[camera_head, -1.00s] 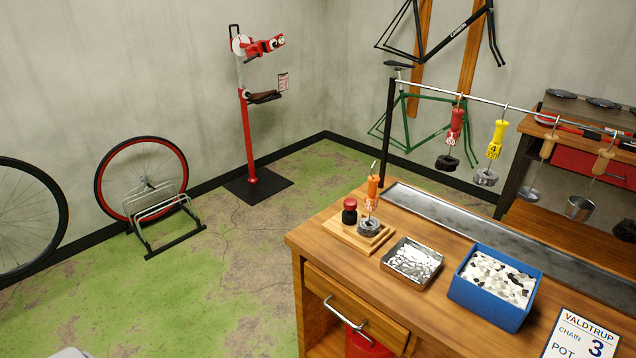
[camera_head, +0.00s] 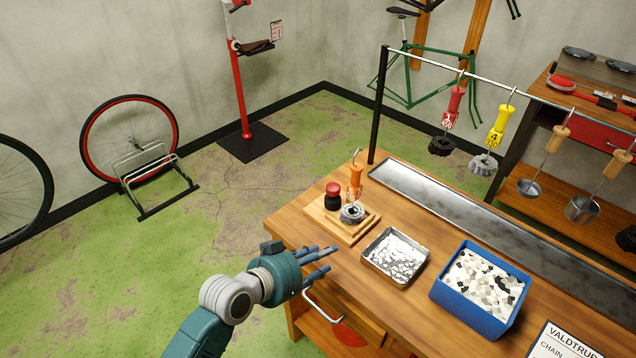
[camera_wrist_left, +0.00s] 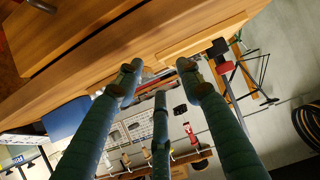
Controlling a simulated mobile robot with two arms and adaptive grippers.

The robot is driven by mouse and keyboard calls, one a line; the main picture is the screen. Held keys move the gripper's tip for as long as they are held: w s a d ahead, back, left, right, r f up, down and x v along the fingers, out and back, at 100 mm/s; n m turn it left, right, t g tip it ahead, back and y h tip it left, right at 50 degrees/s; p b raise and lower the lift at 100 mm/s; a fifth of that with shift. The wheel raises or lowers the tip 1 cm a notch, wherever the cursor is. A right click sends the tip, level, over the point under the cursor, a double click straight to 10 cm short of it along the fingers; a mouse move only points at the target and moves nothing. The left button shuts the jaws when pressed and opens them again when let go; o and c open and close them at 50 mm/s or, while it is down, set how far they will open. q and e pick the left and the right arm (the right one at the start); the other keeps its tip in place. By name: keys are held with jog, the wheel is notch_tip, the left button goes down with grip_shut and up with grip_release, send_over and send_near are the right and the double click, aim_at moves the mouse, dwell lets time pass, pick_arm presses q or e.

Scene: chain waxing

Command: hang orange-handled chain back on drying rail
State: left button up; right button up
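The orange-handled chain (camera_head: 354,182) stands upright on a small wooden board (camera_head: 350,238) at the bench's left end, its grey chain coil (camera_head: 352,213) at the bottom and a hook at the top. The drying rail (camera_head: 425,62) runs over the back of the bench. A red-handled chain (camera_head: 454,108) and a yellow-handled chain (camera_head: 497,127) hang from it. My left gripper (camera_head: 334,258) is in front of the board, apart from the orange handle. Its fingers are spread and empty, also in the left wrist view (camera_wrist_left: 158,85). My right gripper is not in view.
A dark-bodied, red-topped knob (camera_head: 333,195) stands beside the orange-handled chain. A metal tray (camera_head: 375,268) and a blue box (camera_head: 462,304) of pale pieces stand to the right. Wood-handled ladles (camera_head: 553,139) hang further along the rail. A long metal drip tray (camera_head: 440,202) lies below it.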

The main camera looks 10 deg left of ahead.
aim_at(353, 176)
pick_arm(q)
jog(key=w+r+t+h, duration=0.2)
jog(key=w+r+t, duration=0.1)
jog(key=w+r, duration=0.8)
jog(key=shift+m, duration=0.4)
jog(key=shift+w+d+b, duration=1.55)
jog(key=shift+w+d, duration=1.65)
jog(key=shift+w, duration=0.15)
jog(key=shift+f, duration=0.1)
grip_shut()
jog(key=shift+r, duration=0.25)
notch_tip(353, 176, up, 6)
jog(key=p, duration=0.5)
